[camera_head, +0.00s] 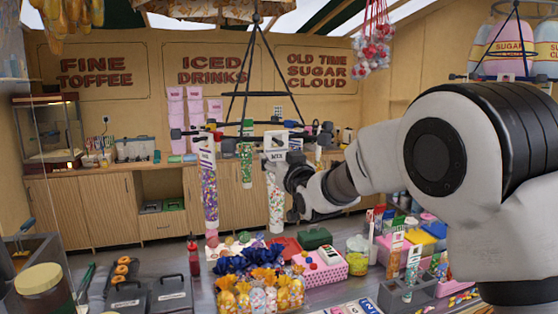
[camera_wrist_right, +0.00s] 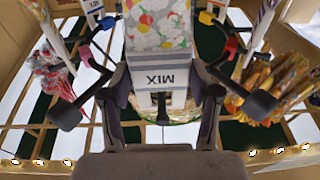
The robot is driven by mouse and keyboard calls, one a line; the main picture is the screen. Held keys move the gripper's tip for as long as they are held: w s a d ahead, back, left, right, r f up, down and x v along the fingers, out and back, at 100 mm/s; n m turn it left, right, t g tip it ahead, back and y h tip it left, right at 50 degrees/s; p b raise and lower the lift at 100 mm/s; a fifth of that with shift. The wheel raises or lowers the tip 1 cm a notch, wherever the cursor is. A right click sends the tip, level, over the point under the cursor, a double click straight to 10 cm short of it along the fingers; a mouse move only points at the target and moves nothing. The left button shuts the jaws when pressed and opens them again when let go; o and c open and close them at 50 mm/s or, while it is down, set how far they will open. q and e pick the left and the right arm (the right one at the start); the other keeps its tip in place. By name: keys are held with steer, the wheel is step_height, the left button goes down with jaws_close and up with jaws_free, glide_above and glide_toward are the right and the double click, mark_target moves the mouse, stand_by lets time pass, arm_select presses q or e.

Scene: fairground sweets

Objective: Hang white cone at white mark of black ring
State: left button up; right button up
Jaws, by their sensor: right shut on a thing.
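The white cone (camera_head: 277,205) is a long clear bag of coloured sweets with a white top reading MIX. It hangs upright, point down, at the near side of the black ring (camera_head: 290,124). My right gripper (camera_head: 283,170) is shut on its white top; in the right wrist view the fingers (camera_wrist_right: 162,108) stand either side of the white cone (camera_wrist_right: 160,78). The ring hangs on dark ropes and has coloured marks and knobbed pegs. I cannot tell whether the cone's top rests on a peg. The white mark is not clearly distinguishable. My left gripper is out of view.
A purple cone (camera_head: 209,190) and a green cone (camera_head: 247,165) hang from the ring to the left. Below is a counter with wrapped sweets (camera_head: 262,290), a pink box (camera_head: 322,268) and a grey rack (camera_head: 408,290). Red and white baubles (camera_head: 373,45) hang at upper right.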

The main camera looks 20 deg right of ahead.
steer(key=shift+f+b, duration=0.35)
steer(key=shift+b, duration=0.1)
steer(key=o, duration=1.6)
steer(key=shift+o, duration=0.2)
steer(key=s+b, duration=0.6)
steer(key=s, duration=0.4)
steer(key=shift+d+f, duration=0.35)
steer(key=shift+f, duration=0.1)
